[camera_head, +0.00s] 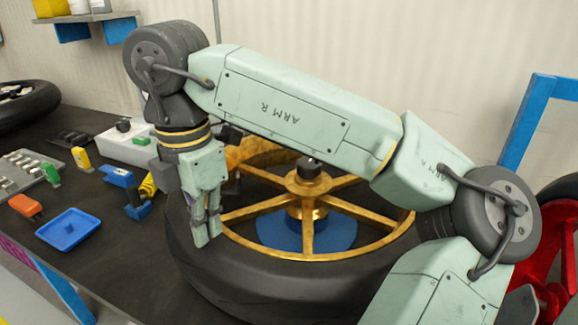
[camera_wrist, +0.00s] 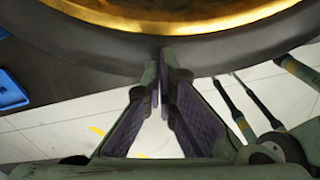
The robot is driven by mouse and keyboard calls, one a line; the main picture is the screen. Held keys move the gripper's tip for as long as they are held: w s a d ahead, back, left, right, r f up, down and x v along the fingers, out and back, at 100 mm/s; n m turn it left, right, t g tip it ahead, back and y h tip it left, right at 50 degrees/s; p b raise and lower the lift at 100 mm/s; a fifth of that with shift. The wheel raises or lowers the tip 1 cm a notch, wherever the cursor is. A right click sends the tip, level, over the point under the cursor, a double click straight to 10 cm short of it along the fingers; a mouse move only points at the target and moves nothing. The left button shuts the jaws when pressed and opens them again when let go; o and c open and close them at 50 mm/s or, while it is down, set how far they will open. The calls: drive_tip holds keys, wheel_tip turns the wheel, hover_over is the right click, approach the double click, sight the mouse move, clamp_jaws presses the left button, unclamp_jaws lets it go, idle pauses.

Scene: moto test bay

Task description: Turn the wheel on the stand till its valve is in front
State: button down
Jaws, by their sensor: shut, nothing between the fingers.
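The wheel, a black tyre (camera_head: 250,275) with a gold spoked rim (camera_head: 308,228), lies flat on a stand with a blue base (camera_head: 283,235). A dark knob (camera_head: 309,170) sits at its hub. My gripper (camera_head: 207,238) points down at the left front of the wheel, with its fingers in front of the tyre and rim edge. In the wrist view the shut fingertips (camera_wrist: 160,55) overlap the tyre (camera_wrist: 205,58); I cannot tell if they touch it. I cannot make out the valve. My arm hides the right and back of the wheel.
A blue tray (camera_head: 69,229), an orange block (camera_head: 26,206) and several small blue and yellow parts lie on the dark bench (camera_head: 110,260) at left. Another tyre (camera_head: 30,105) lies at the far left. A red frame (camera_head: 558,250) and blue post (camera_head: 527,120) stand at right.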

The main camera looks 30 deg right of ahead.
drive_tip(key=shift+f+b, duration=0.5)
drive_tip(key=shift+f, duration=0.1)
drive_tip(key=shift+s+f, duration=0.1)
drive_tip(key=shift+s, duration=0.05)
idle(0.8)
